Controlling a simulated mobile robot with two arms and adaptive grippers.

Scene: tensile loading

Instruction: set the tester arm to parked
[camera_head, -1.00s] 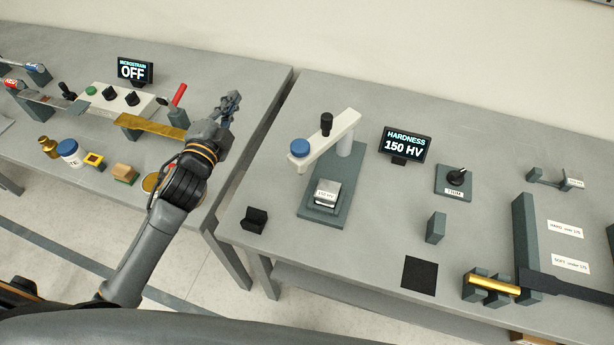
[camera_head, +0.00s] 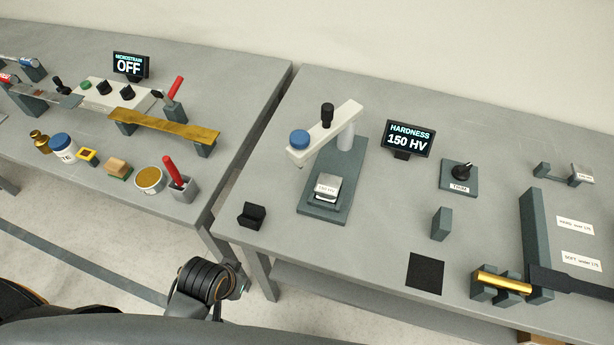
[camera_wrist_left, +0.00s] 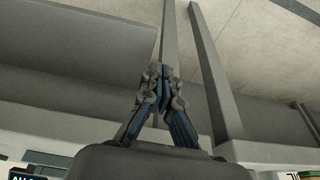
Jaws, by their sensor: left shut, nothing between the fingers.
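The hardness tester stands on the right table. Its light tester arm (camera_head: 325,134) reaches from a grey post forward and to the left over the dark base (camera_head: 318,213). The arm carries a blue cap (camera_head: 299,140) at its free end and a black knob (camera_head: 327,115) along its top. A labelled metal block (camera_head: 327,187) sits on the base below the arm. My left gripper (camera_wrist_left: 160,72) is shut and empty in the left wrist view, away from the tester. In the head view only part of my left arm shows at the bottom. My right gripper is not in view.
A display (camera_head: 407,139) reads HARDNESS 150 HV. A trim knob (camera_head: 461,172), a small black holder (camera_head: 252,216) and a black pad (camera_head: 425,272) are on the same table. The left table (camera_head: 210,75) holds several tools and jars. A gap separates the tables.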

